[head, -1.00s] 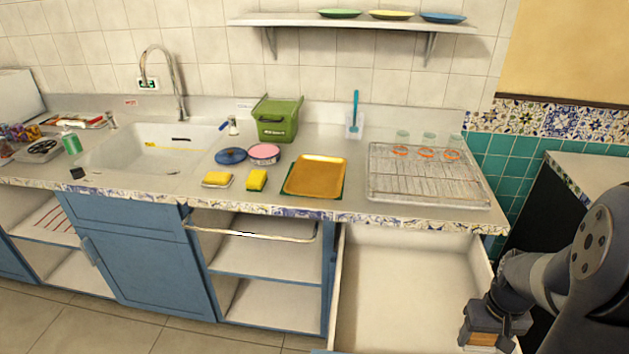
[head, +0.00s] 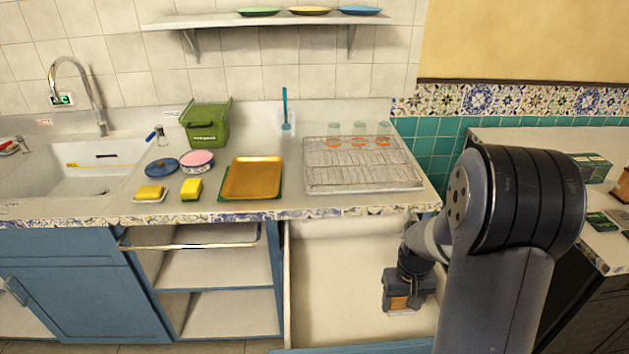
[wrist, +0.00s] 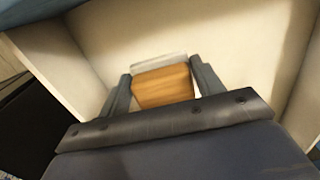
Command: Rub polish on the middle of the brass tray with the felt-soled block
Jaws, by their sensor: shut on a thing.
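The brass tray (head: 252,178) lies flat on a green mat (head: 279,190) on the counter, near its front edge. My gripper (head: 403,303) is low over the open drawer, to the right of and below the tray. It is shut on a wooden block with a pale sole, the felt-soled block (head: 398,304). In the wrist view the block (wrist: 162,86) sits between the two fingers (wrist: 160,92), with its pale sole at the far end. The pink-topped round tin (head: 197,160) stands left of the tray, with a blue round lid (head: 162,167) beside it.
The open drawer (head: 335,270) looks empty. Yellow sponges (head: 191,188) lie left of the tray. A wire rack (head: 360,170) with several glasses stands to its right. A green bin (head: 207,128) is behind. A shelf with plates hangs above.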

